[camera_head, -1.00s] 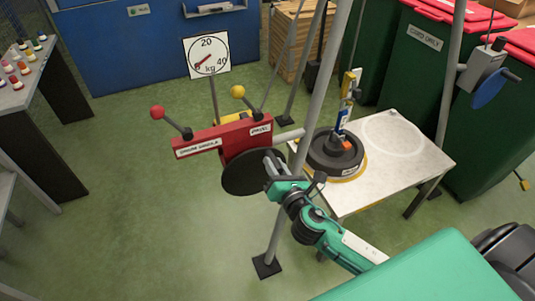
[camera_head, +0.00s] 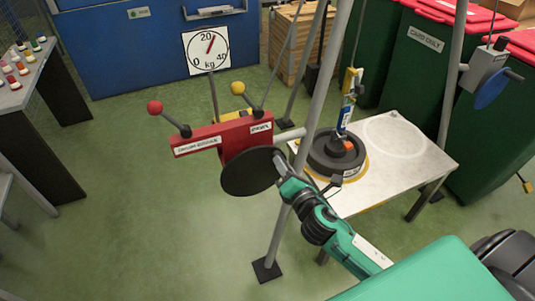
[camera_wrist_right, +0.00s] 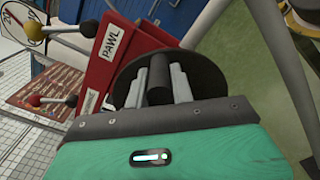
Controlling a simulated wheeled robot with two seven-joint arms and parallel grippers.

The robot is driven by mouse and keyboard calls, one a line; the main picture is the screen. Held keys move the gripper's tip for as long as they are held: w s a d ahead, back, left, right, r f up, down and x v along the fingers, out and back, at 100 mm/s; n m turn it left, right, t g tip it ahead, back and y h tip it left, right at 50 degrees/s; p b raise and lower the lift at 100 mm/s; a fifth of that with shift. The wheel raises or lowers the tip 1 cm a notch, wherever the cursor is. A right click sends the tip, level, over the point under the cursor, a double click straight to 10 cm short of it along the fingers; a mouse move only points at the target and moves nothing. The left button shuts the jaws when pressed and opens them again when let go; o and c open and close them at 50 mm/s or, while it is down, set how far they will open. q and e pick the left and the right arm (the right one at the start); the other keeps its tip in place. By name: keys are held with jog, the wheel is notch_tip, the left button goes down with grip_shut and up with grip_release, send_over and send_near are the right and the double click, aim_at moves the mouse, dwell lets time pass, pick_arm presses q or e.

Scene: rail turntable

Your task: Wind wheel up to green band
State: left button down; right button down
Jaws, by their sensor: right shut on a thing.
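My right gripper (camera_head: 279,163) is shut on the dark handle (camera_wrist_right: 159,80) of a black crank disc (camera_head: 247,173). The disc sits on the front of a red winch box (camera_head: 222,138), which has a lever with a red knob (camera_head: 154,107) and one with a yellow knob (camera_head: 238,88). The yellow-knob lever is by the label PAWL. A dark heavy wheel (camera_head: 325,165) lies on the white table under a hanging blue and white link (camera_head: 346,115). I cannot see a gap below it. The kg dial (camera_head: 196,47) needle points just right of 20. I cannot make out a green band.
Grey frame poles (camera_head: 309,120) stand between the winch and the white table (camera_head: 415,165). Green bins (camera_head: 415,70) with red lids and a second winch with a blue disc (camera_head: 492,88) are at right.

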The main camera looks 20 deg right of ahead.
jog(key=shift+d+f+m+b, duration=0.3)
jog(key=shift+d+f+m, duration=0.05)
jog(key=shift+f+m, duration=0.35)
jog(key=shift+d+f+m+b, duration=0.35)
jog(key=shift+f+m, duration=0.25)
jog(key=shift+m, duration=0.2)
jog(key=shift+s+d+f+m+b, duration=0.1)
jog(key=shift+d+f+m+b, duration=0.15)
jog(key=shift+f+m+b, duration=0.4)
jog(key=shift+d+f+m+b, duration=0.25)
jog(key=shift+f+m, duration=0.45)
jog(key=shift+m, duration=0.45)
jog(key=shift+a+f+m+b, duration=0.1)
jog(key=shift+f+m+b, duration=0.65)
jog(key=shift+f+m, duration=0.85)
